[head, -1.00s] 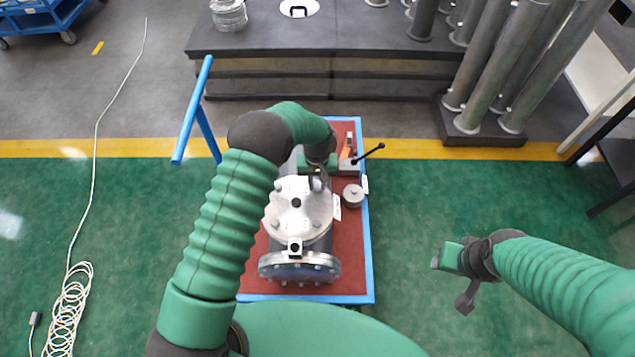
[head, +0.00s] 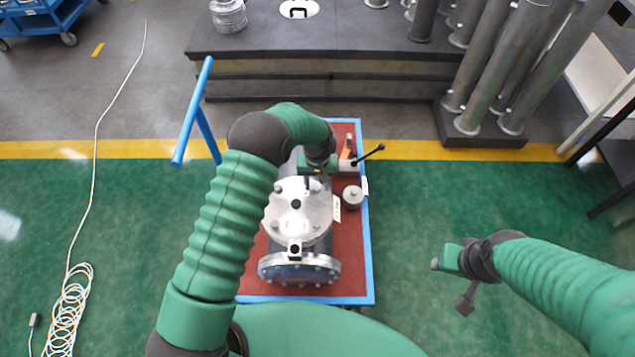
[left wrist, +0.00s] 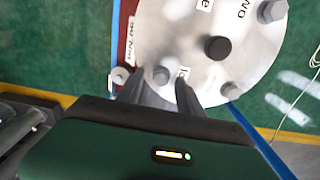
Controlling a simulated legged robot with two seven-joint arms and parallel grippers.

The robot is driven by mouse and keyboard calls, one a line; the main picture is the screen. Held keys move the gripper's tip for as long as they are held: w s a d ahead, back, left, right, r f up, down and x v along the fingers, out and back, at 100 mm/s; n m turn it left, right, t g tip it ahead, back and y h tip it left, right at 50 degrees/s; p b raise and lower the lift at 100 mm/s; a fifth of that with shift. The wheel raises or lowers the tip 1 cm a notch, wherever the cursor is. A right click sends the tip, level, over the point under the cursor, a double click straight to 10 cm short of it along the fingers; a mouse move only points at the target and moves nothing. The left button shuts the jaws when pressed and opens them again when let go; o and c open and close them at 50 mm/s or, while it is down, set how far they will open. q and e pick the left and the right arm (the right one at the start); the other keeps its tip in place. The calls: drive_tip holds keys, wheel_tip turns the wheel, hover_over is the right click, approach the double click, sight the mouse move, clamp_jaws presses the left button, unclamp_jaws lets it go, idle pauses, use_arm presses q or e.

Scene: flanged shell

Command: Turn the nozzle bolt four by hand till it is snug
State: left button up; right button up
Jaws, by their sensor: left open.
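The flanged shell has a round silver top cover (head: 297,207) with hex bolts around its rim and a dark knob at its centre. My left gripper (head: 315,182) is over the cover's far edge. In the left wrist view the two fingers of my left gripper (left wrist: 160,88) are apart, with a grey hex bolt (left wrist: 161,75) showing between and just past their tips; I cannot tell whether they touch it. The lettering beside this bolt is partly hidden, so its number is unreadable. My right gripper (head: 456,273) hangs over the green floor, away from the shell; its jaw opening is unclear.
The shell stands on a red-topped cart (head: 352,255) with a blue edge and a blue handle (head: 190,115). A tool with a black lever (head: 368,154) and a small grey cylinder (head: 352,197) are beside it. Steel tubes (head: 490,70) stand behind.

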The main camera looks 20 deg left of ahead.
sight(316, 189)
use_arm(q)
wheel_tip(316, 189, up, 17)
drive_tip(key=p, duration=0.1)
drive_tip(key=shift+f, duration=0.1)
idle(0.4)
drive_tip(key=s+a+r+m+t+p, duration=0.1)
drive_tip(key=s+r, duration=0.3)
drive_tip(key=s, duration=0.7)
drive_tip(key=s+a+r+m+t+p, duration=0.1)
drive_tip(key=s+a+r+m+p, duration=0.1)
drive_tip(key=s, duration=0.9)
drive_tip(key=shift+s+a+r+t+p, duration=0.2)
drive_tip(key=shift+s+r+t+p, duration=0.15)
drive_tip(key=shift+r+p, duration=0.65)
drive_tip(key=shift+f, duration=0.1)
